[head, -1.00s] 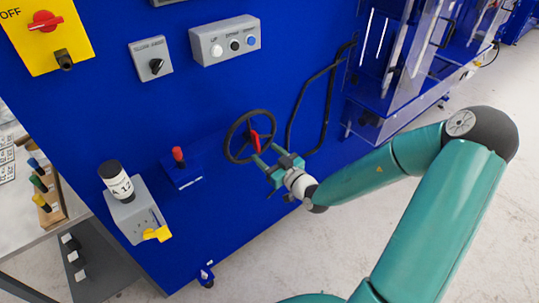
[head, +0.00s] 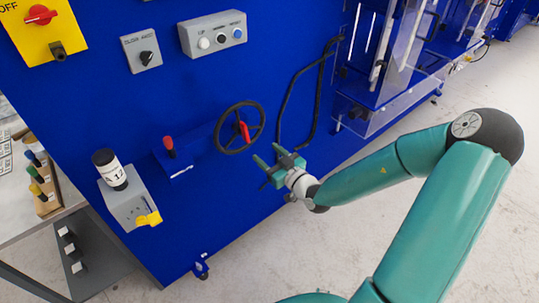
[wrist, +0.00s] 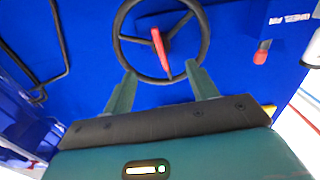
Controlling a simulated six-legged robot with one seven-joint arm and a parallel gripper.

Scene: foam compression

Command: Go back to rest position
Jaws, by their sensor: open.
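My gripper (head: 270,164) is open and empty in the head view, in front of the blue machine panel (head: 240,75). It is below and right of the black handwheel (head: 219,137), apart from it. In the wrist view, my gripper's two fingers (wrist: 160,88) are spread wide, with the handwheel (wrist: 121,51) ahead of them at the top. A red handle (wrist: 160,50) lies across the wheel's hub and lower rim; it also shows in the head view (head: 245,131).
A red-topped lever (head: 169,146) and a grey box with a labelled cylinder (head: 111,170) are left of the wheel. A black bent rail (head: 284,105) and a clear-walled enclosure (head: 375,110) stand right. Light floor (head: 250,265) is open below.

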